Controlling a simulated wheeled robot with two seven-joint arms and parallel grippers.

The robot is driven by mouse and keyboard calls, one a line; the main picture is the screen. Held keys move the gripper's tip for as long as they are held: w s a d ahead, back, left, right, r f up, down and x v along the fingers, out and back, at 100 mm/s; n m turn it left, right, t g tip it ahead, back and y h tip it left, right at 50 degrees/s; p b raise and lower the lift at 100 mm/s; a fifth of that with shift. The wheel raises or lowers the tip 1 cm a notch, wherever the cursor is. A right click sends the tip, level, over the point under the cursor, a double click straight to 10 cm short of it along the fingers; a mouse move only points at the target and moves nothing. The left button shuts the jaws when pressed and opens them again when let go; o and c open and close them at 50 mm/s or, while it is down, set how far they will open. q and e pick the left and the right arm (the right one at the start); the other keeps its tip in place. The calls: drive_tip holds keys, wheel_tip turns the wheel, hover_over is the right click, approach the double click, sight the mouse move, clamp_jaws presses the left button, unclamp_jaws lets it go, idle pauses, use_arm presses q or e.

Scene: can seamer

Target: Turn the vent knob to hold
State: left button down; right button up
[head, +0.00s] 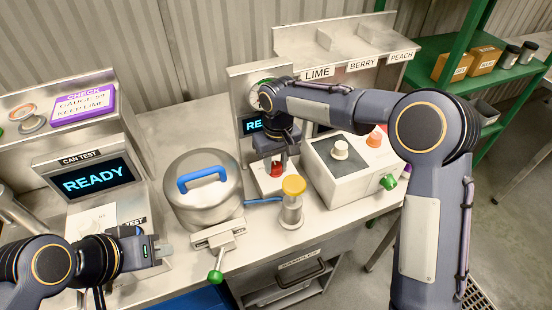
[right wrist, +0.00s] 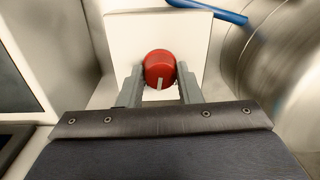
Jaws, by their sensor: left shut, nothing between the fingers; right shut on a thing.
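The red vent knob (head: 276,170) sits on a small white box (head: 262,181) between the steel pot and the white control box. In the right wrist view the knob (right wrist: 160,69) shows a pale pointer line on its near side, facing the gripper. My right gripper (right wrist: 161,84) is shut on the knob, one finger on each side. In the head view my right gripper (head: 277,160) comes down on it from above and partly hides it. Any markings around the knob cannot be read. My left gripper (head: 164,249) is shut and empty at the lower left, apart from everything.
A steel pot (head: 203,205) with a blue handle stands left of the knob. A green-tipped lever (head: 217,272) sticks out at the front. A white control box (head: 345,175) stands to the right.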

drive_tip(key=n+p, duration=0.1)
drive_tip(key=n, duration=0.3)
drive_tip(key=shift+r+n, duration=0.1)
drive_tip(key=shift+n, duration=0.3)
drive_tip(key=shift+n+p, duration=0.7)
drive_tip(key=shift+n, duration=1.8)
drive_tip(key=o, duration=1)
